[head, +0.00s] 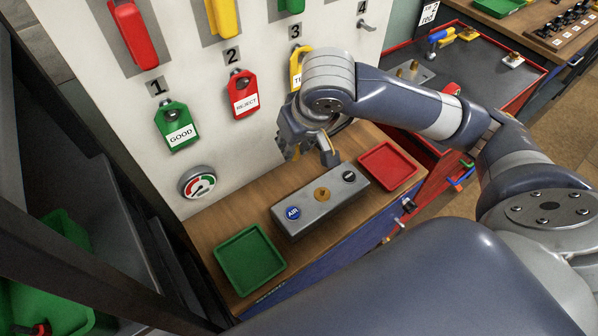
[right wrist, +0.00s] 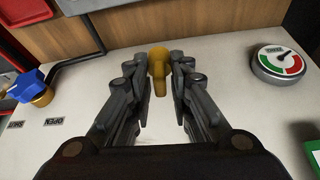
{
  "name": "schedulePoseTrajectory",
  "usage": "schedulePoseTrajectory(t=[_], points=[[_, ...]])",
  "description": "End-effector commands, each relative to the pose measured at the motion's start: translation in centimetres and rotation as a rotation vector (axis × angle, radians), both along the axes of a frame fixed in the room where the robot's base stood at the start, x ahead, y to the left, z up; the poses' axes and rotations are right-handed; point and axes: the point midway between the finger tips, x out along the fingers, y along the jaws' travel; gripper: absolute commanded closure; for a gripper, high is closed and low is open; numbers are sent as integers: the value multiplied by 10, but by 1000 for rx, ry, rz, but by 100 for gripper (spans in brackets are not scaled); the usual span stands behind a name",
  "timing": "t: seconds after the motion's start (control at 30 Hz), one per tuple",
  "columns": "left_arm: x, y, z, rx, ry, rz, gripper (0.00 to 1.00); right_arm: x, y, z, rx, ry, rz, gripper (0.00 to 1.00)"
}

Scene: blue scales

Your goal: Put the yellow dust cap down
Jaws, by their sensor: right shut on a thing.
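The yellow dust cap (right wrist: 158,70) sits between the fingertips of my right gripper (right wrist: 159,80) in the right wrist view, with the fingers closed on its sides. In the head view, the right gripper (head: 310,148) hangs in front of the white board, above the wooden shelf, left of the red tray. Only a small yellow patch (head: 333,146) shows among its fingers there, so the cap is mostly hidden. The gripper appears apart from the shelf. My left gripper is not in view.
On the wooden shelf (head: 222,222) stand a grey block (head: 312,215) with AIR, brass and black fittings, a green tray (head: 250,258) and a red tray (head: 388,165), both empty. The board (head: 205,110) carries tags and a gauge (head: 197,183). A blue-handled valve (right wrist: 28,82) shows in the wrist view.

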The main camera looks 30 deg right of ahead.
Motion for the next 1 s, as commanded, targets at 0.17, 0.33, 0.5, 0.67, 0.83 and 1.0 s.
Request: schedulePoseTrajectory(t=[0.17,0.33,0.5,0.67,0.83,1.0], points=[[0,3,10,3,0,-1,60,-9,-13,-11,-4,-3,29,90],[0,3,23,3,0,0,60,-25,-29,-26,-12,-8,83,90],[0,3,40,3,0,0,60,-55,-48,-40,-24,-10,184,90],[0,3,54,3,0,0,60,-90,-61,-47,-30,-7,301,90],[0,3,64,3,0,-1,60,-123,-67,-48,-22,2,413,90],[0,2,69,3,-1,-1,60,-143,-68,-46,-11,7,482,90]])
